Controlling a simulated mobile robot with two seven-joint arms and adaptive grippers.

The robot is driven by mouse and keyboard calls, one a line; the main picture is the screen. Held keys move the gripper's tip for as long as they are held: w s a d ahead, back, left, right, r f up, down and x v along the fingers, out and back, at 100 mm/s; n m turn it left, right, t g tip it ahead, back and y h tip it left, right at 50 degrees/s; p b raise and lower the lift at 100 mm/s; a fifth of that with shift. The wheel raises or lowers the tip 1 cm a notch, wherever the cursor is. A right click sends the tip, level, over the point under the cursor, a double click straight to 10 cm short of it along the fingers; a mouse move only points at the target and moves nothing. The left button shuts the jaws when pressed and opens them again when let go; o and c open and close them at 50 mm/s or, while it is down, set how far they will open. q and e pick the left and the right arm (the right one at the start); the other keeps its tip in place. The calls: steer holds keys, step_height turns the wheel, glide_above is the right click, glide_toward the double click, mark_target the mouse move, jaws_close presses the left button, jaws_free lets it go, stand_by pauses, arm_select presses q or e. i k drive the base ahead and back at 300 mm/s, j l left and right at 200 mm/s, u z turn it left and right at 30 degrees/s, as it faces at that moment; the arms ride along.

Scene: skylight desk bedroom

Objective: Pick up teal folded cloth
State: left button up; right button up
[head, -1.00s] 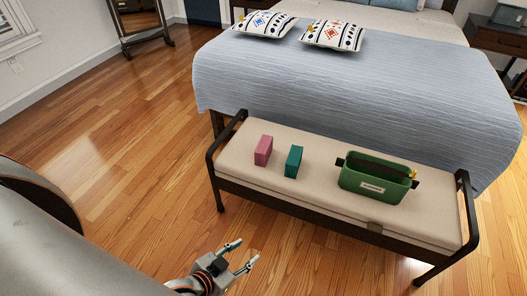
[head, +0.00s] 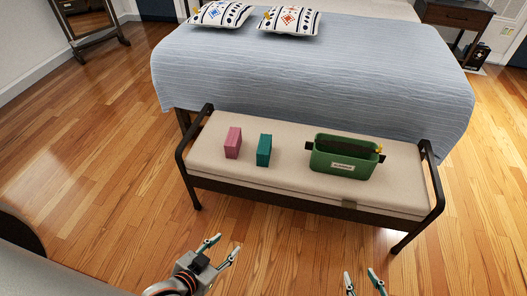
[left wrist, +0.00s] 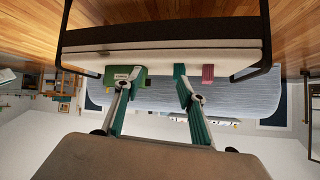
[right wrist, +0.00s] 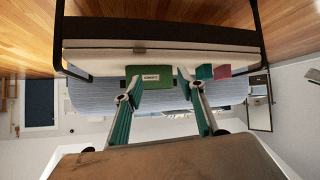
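The teal folded cloth (head: 264,150) stands as an upright block on the bench cushion, between a pink block and a green bin. It also shows in the left wrist view (left wrist: 179,70) and the right wrist view (right wrist: 204,72), both upside down. My left gripper (head: 222,247) is open and empty, in front of the bench and apart from the cloth. My right gripper (head: 360,278) is open and empty, farther right at the bottom of the head view, also apart from the bench.
The pink folded block (head: 233,142) stands just left of the teal cloth, with a gap. The green bin (head: 343,156) stands to the right. The bench (head: 290,186) has dark raised end rails. A bed (head: 310,80) is behind it. The wooden floor in front is clear.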

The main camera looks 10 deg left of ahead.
mark_target(264, 150)
steer(key=i+j+z, duration=0.15)
steer(key=j, duration=0.15)
steer(key=i+j+z, duration=0.1)
steer(key=j, duration=0.25)
steer(key=i+j+z, duration=0.3)
steer(key=i+j, duration=0.45)
steer(key=i, duration=0.1)
